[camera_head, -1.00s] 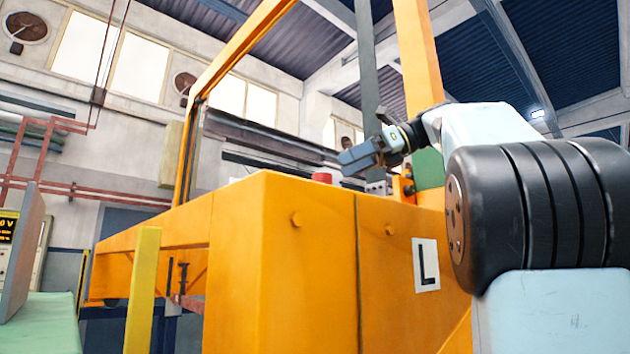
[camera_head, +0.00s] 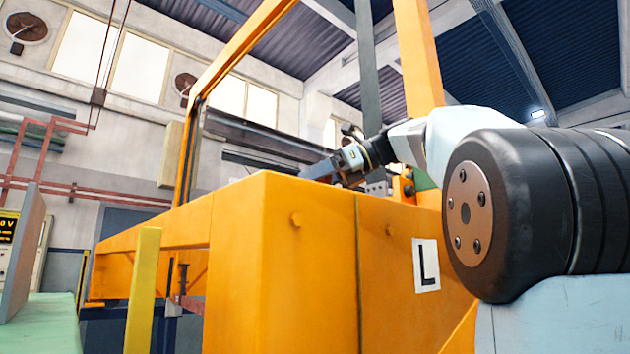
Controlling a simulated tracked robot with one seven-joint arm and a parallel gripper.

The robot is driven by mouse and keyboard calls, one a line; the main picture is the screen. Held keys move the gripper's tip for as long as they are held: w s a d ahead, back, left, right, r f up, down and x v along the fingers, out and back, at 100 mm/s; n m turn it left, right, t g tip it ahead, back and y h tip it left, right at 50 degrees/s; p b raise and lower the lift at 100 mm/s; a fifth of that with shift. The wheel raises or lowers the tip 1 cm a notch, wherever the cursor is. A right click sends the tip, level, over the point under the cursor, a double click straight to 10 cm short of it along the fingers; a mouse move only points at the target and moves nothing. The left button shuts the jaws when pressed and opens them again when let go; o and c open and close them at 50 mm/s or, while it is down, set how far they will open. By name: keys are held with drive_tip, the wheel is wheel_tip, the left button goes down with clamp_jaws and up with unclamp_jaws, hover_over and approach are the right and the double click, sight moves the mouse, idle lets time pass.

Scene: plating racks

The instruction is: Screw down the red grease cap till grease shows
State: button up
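My gripper (camera_head: 312,172), grey-blue with a dark wrist, reaches in from the right. It is low over the top of the orange machine housing (camera_head: 285,245), tilted down to the left. The red grease cap does not show now. The spot on the housing top where it stood is covered by my gripper's fingers and body. I cannot tell whether the fingers touch or enclose the cap, or whether they are open or shut. No grease is visible.
A grey bracket (camera_head: 377,188) with bolts stands on the housing just right of my gripper. An orange upright (camera_head: 418,55) and a grey post (camera_head: 368,80) rise behind. A yellow post (camera_head: 142,290) stands front left, beside a green bench top (camera_head: 40,325).

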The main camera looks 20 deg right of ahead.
drive_tip(key=c, duration=0.9)
drive_tip(key=shift+m+t, duration=0.4)
drive_tip(key=shift+t, duration=0.1)
drive_tip(key=m+t+h, duration=0.2)
drive_tip(key=shift+d+m, duration=0.1)
drive_tip(key=shift+m, duration=0.2)
drive_tip(key=shift+w+d+m+t+h, duration=0.15)
drive_tip(key=shift+m+t+h, duration=0.65)
drive_tip(key=shift+m+h, duration=0.25)
drive_tip(key=shift+w+d+m+t+h, duration=0.1)
drive_tip(key=shift+w+m+t+h, duration=0.05)
drive_tip(key=shift+m+t+h, duration=0.75)
drive_tip(key=shift+h, duration=0.25)
drive_tip(key=o, duration=1)
drive_tip(key=shift+c, duration=0.2)
